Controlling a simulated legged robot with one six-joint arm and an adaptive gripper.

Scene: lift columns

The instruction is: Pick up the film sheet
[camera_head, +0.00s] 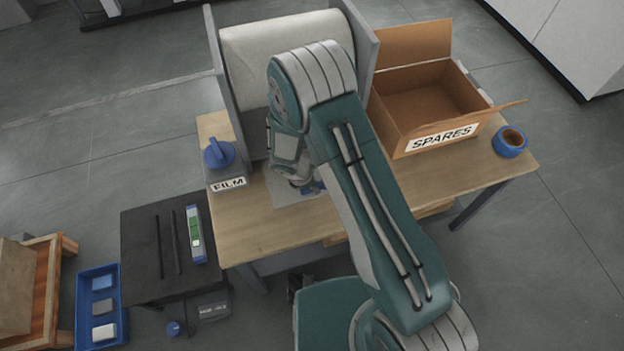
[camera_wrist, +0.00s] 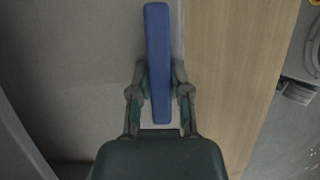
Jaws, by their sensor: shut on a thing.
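The film sheet (camera_head: 284,190) is a pale, thin sheet on the wooden table below the roll dispenser, partly hidden by my arm. A blue bar (camera_wrist: 158,50) stands between my fingers in the wrist view, at the sheet's pale area; a bit of blue also shows by the gripper in the head view. My gripper (camera_wrist: 160,92) is shut on this bar, one finger on each side. In the head view my gripper (camera_head: 302,185) is low over the table, mostly hidden behind my wrist. Whether the sheet is lifted off the table I cannot tell.
The film roll (camera_head: 250,60) sits between grey side plates, with a blue knob (camera_head: 218,153) and FILM label at left. An open SPARES box (camera_head: 400,135) and blue tape roll (camera_head: 510,142) stand on the right. The table's (camera_head: 250,230) front left is clear.

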